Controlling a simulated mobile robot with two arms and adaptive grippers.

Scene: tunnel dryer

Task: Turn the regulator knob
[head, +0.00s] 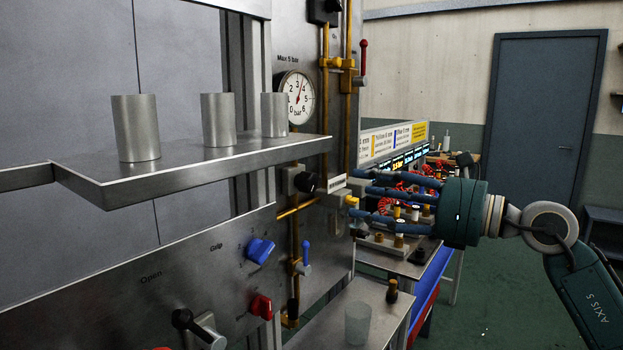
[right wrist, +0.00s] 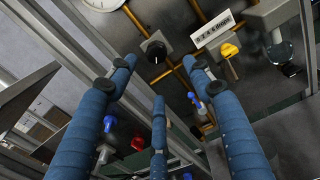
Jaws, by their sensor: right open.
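The black regulator knob (head: 306,182) sits on the metal panel below the round pressure gauge (head: 296,97), whose scale is in bar. In the right wrist view the knob (right wrist: 155,48) lies just beyond the fingertips, between the two upper fingers. My right gripper (head: 360,195) reaches in from the right with its blue fingers pointing at the panel. It is open and empty, apart from the knob and to its right in the head view. The wrist view shows the fingers (right wrist: 158,76) spread. My left gripper is not in view.
Brass pipes (head: 325,75) run beside the gauge. A metal shelf (head: 190,172) with three metal cups juts out at left. A blue knob (head: 260,250) and a red knob (head: 261,306) are lower on the panel. A yellow knob (right wrist: 228,50) is right of the regulator.

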